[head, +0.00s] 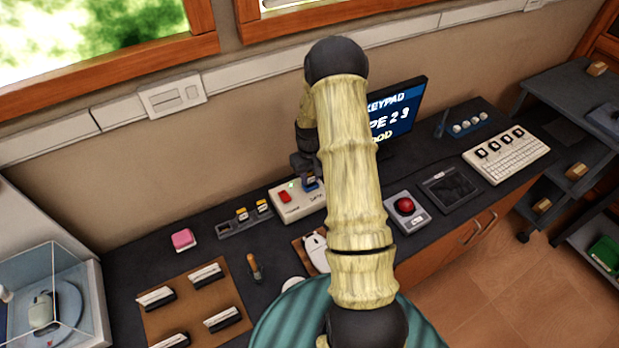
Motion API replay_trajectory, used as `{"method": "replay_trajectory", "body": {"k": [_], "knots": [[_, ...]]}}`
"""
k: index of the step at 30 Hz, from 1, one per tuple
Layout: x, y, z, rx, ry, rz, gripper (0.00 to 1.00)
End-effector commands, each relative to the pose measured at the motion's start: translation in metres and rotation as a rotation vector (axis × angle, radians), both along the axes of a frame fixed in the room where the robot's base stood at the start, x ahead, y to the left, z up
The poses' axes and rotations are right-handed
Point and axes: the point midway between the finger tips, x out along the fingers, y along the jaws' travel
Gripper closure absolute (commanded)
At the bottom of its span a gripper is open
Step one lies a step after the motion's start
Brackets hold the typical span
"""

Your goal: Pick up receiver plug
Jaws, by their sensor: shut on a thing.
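My gripper (307,177) is at the back middle of the counter, partly hidden by my arm. It is shut on a small blue piece (311,184), which I take to be the receiver plug. The plug is at the top of a white box (288,205) with a red switch (285,197) and small lettering. I cannot tell whether the plug still sits in the box or is just clear of it.
Left of the box is a dark holder (226,229) with yellow-topped pieces. A white mouse (316,252) lies in front. A monitor (401,112), red button (405,205), and keyboard (506,156) stand right. A pink block (183,240) and brown board (186,277) are left.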

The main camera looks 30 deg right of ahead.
Motion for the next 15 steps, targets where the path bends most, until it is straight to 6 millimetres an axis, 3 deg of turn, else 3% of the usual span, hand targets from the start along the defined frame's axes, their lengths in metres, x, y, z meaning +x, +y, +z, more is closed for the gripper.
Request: {"method": "replay_trajectory", "body": {"k": [5, 15], "knots": [[0.001, 0.001, 0.018, -0.001, -0.003, 0.0, 0.98], [0.001, 0.001, 0.079, -0.001, -0.005, 0.003, 0.98]]}}
